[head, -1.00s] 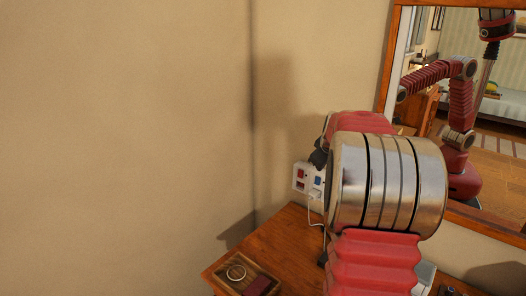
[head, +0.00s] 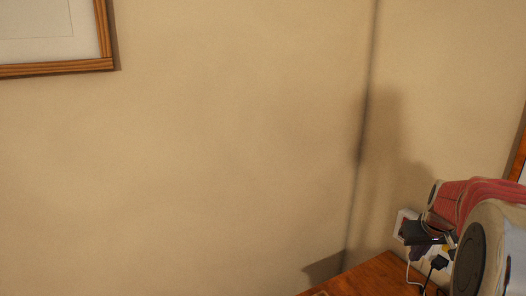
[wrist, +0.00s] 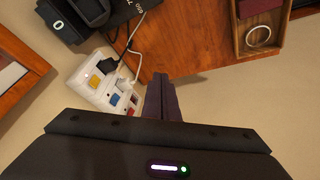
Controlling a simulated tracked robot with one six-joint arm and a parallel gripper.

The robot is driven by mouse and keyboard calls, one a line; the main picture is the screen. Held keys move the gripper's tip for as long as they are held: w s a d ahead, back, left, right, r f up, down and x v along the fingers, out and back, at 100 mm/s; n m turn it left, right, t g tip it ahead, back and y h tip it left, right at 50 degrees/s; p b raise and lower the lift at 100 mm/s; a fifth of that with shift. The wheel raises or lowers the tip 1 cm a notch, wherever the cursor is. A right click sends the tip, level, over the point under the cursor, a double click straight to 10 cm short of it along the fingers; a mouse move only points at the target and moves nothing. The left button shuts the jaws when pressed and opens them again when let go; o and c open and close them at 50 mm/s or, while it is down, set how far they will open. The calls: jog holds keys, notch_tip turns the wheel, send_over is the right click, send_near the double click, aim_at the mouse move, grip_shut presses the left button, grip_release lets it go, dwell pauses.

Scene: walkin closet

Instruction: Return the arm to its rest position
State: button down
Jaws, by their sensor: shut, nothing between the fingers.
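My arm, red sleeves with metal joints, enters at the lower right of the head view. My dark gripper (head: 424,234) hangs beside the power strip there, partly hidden by my own arm. In the wrist view my gripper (wrist: 161,97) has its two dark fingers together, with nothing between them. The fingertips point toward the wooden desk top (wrist: 195,50), to the right of the white power strip (wrist: 105,88). I see no contact between the fingers and the strip.
The desk corner (head: 375,276) shows at the bottom of the head view. A wooden tray (wrist: 239,38) holding a ring and a dark red item lies on the desk. Plugs and cables run beside the strip. A picture frame (head: 60,69) hangs on the bare wall.

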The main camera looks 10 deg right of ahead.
jog(key=s+a+r+n, duration=0.1)
jog(key=s+a, duration=0.5)
jog(key=a, duration=0.6)
jog(key=s+a+r+n+t+y, duration=0.1)
jog(key=s+a, duration=0.5)
jog(key=a, duration=0.7)
jog(key=s+a+r+n+y, duration=0.1)
jog(key=s+a, duration=0.5)
jog(key=a, duration=0.6)
jog(key=shift+a+r, duration=0.3)
jog(key=shift+r, duration=0.35)
